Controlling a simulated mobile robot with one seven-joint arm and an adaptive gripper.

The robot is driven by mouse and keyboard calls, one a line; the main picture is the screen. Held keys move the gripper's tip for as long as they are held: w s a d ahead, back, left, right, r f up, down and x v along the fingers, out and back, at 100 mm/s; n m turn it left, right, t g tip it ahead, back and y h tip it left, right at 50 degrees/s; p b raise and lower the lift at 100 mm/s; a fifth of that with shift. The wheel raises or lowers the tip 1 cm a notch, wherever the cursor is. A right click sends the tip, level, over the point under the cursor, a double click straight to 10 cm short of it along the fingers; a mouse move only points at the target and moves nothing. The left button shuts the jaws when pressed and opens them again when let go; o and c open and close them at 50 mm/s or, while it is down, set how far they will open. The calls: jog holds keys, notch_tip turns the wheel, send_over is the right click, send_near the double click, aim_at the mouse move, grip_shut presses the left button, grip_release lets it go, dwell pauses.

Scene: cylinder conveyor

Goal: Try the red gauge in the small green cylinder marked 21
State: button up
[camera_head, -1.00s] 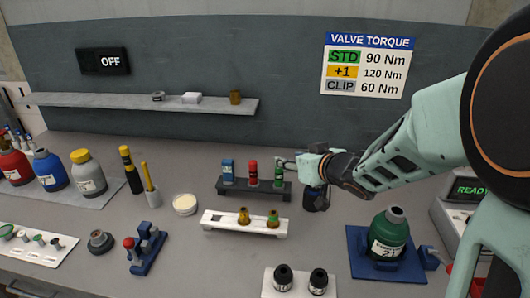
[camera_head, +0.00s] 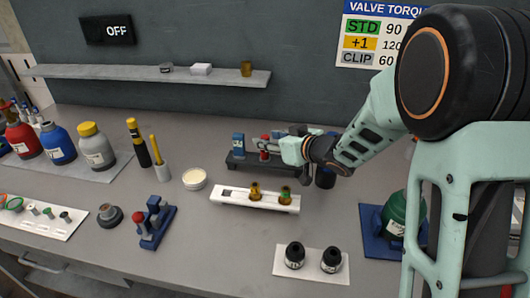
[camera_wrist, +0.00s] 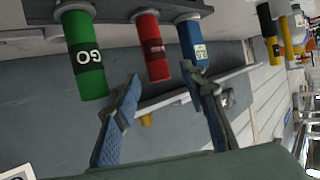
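The red gauge (camera_wrist: 152,50) stands in a dark rack between a green gauge marked GO (camera_wrist: 82,55) and a blue gauge (camera_wrist: 192,42), all seen upside down in the wrist view. In the head view the red gauge (camera_head: 265,141) shows only in part behind my gripper. My gripper (camera_wrist: 160,82) is open and empty, its two fingertips on either side of the red gauge's free end, no clear contact. The green cylinder marked 21 (camera_head: 398,213) stands on a blue base (camera_head: 372,240) at the right, partly hidden by my arm.
A white tray (camera_head: 310,274) with two black-topped bottles is nearer. A yellow-topped black cylinder (camera_head: 140,143) and a white dish (camera_head: 194,179) stand left. A shelf (camera_head: 110,73) runs behind.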

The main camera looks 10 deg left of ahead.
jog(key=shift+x, duration=1.35)
jog(key=shift+c, duration=0.6)
grip_shut()
